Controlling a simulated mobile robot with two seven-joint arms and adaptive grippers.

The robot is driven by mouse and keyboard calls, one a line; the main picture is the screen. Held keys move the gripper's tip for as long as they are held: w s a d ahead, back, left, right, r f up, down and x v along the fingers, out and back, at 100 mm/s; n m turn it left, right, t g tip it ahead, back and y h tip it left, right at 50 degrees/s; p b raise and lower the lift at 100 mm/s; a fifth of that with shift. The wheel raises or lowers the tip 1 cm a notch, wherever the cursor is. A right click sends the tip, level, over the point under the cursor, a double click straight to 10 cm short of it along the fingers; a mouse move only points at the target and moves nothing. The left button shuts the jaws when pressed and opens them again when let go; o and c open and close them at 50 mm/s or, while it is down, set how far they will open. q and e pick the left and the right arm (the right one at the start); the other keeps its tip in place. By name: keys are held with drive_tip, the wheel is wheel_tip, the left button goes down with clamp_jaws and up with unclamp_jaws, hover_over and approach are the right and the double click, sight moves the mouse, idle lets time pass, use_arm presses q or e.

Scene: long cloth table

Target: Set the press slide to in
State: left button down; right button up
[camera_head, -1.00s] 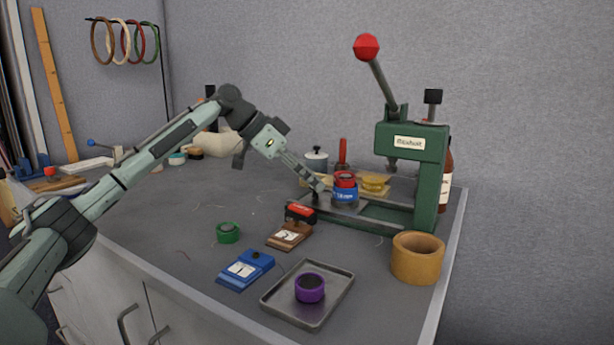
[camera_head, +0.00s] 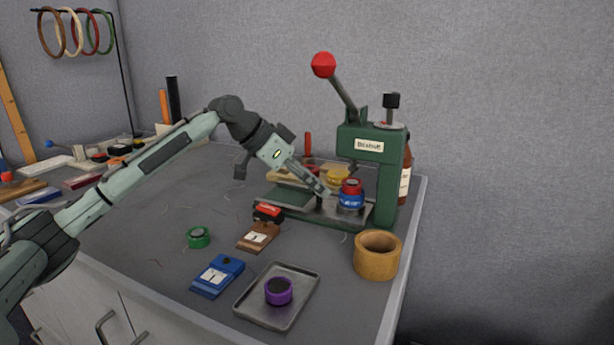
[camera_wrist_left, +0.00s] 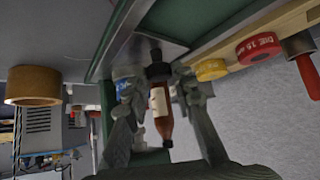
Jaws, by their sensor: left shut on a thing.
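The green press (camera_head: 372,150) stands at the back right, its red-knobbed lever (camera_head: 323,65) raised and tilted left. Its metal slide (camera_head: 330,211) lies along the base. A blue die with a red top (camera_head: 351,200) sits on the slide, close to the press column and roughly under the head. My left gripper (camera_head: 325,193) is just left of the die, shut on the slide's small dark knob, mostly hidden by the fingers. In the left wrist view the dark knob (camera_wrist_left: 155,66) shows between the fingers, and the blue die (camera_wrist_left: 124,88) is partly covered by one finger. My right gripper is out of view.
A wooden cup (camera_head: 377,258) stands in front of the press. A tray (camera_head: 248,312) with a purple ring (camera_head: 279,291), a blue block (camera_head: 217,275), a brown block (camera_head: 258,238) and a green ring (camera_head: 199,237) lie nearer. A brown bottle (camera_head: 406,178) stands behind the press.

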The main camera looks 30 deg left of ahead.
use_arm(q)
drive_tip(key=c, duration=1.3)
unclamp_jaws()
drive_tip(key=shift+d, duration=0.4)
drive_tip(key=shift+a, duration=0.1)
drive_tip(key=shift+s+a+r, duration=0.1)
drive_tip(key=shift+a+r, duration=0.05)
drive_tip(key=v, duration=1.1)
drive_tip(key=shift+r, duration=0.25)
drive_tip(key=shift+s+a, duration=0.1)
